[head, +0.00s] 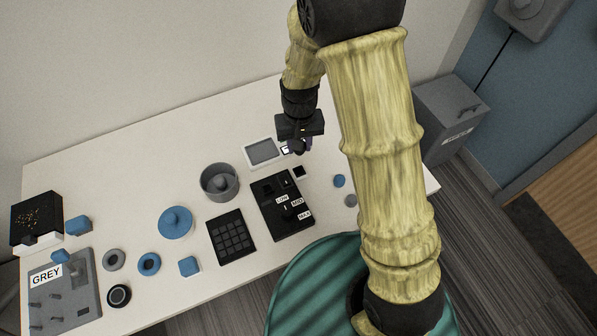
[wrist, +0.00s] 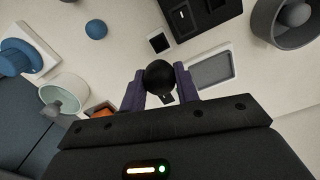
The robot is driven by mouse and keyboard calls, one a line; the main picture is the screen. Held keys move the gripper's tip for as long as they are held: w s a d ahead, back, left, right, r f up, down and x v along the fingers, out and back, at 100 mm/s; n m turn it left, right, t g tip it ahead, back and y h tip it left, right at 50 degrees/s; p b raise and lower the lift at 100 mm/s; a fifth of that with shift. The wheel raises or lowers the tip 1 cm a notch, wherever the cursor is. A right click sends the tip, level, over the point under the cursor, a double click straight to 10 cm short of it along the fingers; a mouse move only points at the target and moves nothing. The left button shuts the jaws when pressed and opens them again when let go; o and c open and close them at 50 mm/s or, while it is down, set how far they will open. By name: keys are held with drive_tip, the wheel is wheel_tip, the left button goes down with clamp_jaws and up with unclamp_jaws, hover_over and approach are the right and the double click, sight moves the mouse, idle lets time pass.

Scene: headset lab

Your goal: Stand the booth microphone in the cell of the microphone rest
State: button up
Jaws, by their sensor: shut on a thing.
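My gripper (head: 299,147) is over the back right part of the table, pointing down. In the wrist view its purple fingers (wrist: 160,90) are shut on the booth microphone (wrist: 160,76), seen as a round black head between them. The rest of the microphone is hidden below its head, and I cannot tell how far it is above the table. A small dark square cell with a pale rim (head: 300,172), which looks like the microphone rest, is just in front of the gripper. It also shows in the wrist view (wrist: 159,41), apart from the microphone and empty.
A pale frame with a grey panel (head: 262,151) lies left of the gripper. A black labelled board (head: 270,212), a keypad (head: 231,237) and a grey bowl (head: 232,190) are nearby. Blue and grey pieces and a GREY-labelled board (head: 80,300) lie leftward.

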drive_tip(key=shift+f+b, duration=0.5)
drive_tip(key=shift+f, duration=0.55)
drive_tip(key=shift+f, duration=0.1)
drive_tip(key=b, duration=0.4)
hover_over(298, 171)
drive_tip(key=shift+d+f, duration=0.2)
drive_tip(key=shift+f, duration=2.5)
drive_tip(key=shift+s+p, duration=0.1)
drive_tip(key=shift+p, duration=0.55)
drive_tip(key=shift+f+b, duration=0.75)
drive_tip(key=shift+f, duration=0.3)
drive_tip(key=o, duration=1)
drive_tip(key=shift+o, duration=0.2)
drive_tip(key=shift+a+r, duration=0.1)
drive_tip(key=shift+a, duration=0.05)
